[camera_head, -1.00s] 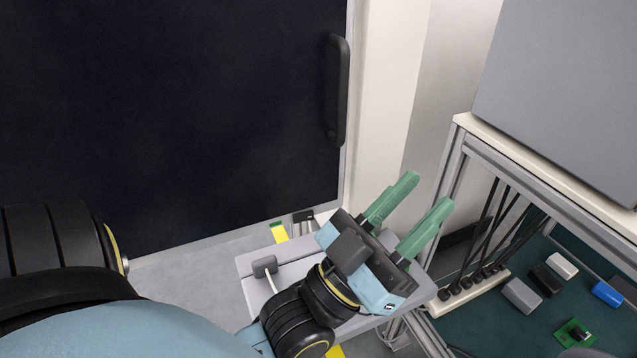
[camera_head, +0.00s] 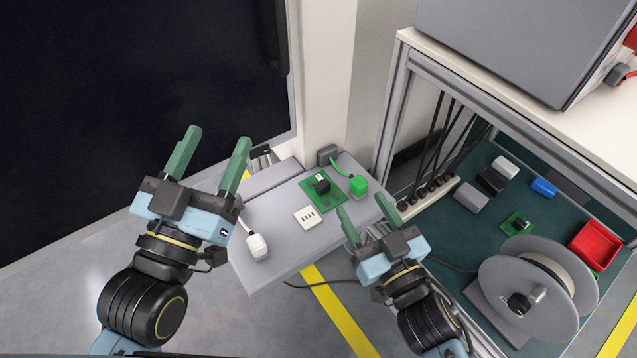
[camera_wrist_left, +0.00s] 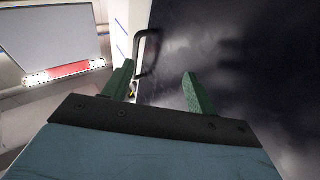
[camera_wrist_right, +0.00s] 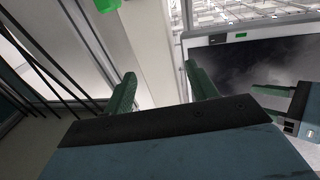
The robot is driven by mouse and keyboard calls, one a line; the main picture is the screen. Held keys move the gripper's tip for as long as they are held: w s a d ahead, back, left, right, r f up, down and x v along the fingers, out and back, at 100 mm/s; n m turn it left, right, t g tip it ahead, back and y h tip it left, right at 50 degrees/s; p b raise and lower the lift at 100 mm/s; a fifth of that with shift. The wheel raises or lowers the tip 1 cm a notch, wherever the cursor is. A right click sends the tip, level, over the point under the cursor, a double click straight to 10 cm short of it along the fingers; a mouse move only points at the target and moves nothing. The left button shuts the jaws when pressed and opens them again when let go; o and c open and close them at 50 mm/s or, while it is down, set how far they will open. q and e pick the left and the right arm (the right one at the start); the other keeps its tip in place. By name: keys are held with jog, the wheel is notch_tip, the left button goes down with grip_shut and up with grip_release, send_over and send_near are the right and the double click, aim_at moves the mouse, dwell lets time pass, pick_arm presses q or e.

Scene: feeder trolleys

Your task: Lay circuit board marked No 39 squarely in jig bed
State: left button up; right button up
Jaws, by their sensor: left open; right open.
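A green circuit board (camera_head: 322,190) with a black part on it lies on a small grey table (camera_head: 275,222). Another small green board (camera_head: 516,223) lies on the dark green lower shelf at right. No number is legible on either board, and I cannot make out a jig bed. My left gripper (camera_head: 218,138) is open and empty, left of the table in front of the dark panel. My right gripper (camera_head: 366,205) is open and empty, to the right of the table's board. The wrist views show neither board.
A white plug (camera_head: 257,246), a white block (camera_head: 308,217) and a green plug (camera_head: 358,185) are on the grey table. The lower shelf (camera_head: 463,236) holds a large reel (camera_head: 500,285), a red bin (camera_head: 596,244) and several small blocks. Black cables hang at its left. A grey box (camera_head: 500,45) stands above.

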jog(key=g+h, duration=0.1)
jog(key=g, duration=0.1)
send_near(325, 190)
jog(key=x, duration=0.3)
jog(key=shift+w+a+f, duration=0.1)
jog(key=shift+w+a, duration=0.15)
jog(key=shift+w, duration=0.4)
jog(key=shift+b+x, duration=0.65)
jog(key=shift+x, duration=1.55)
pick_arm(q)
jog(key=r, duration=0.1)
jog(key=s+r+t, duration=0.1)
jog(key=r+t, duration=0.1)
jog(key=shift+s+r+h, duration=0.2)
jog(key=shift+s+h, duration=0.05)
jog(key=shift+h, duration=0.15)
pick_arm(e)
jog(key=shift+c, duration=0.4)
jog(key=shift+s, duration=0.1)
jog(key=c, duration=1.1)
jog(key=shift+c, duration=0.2)
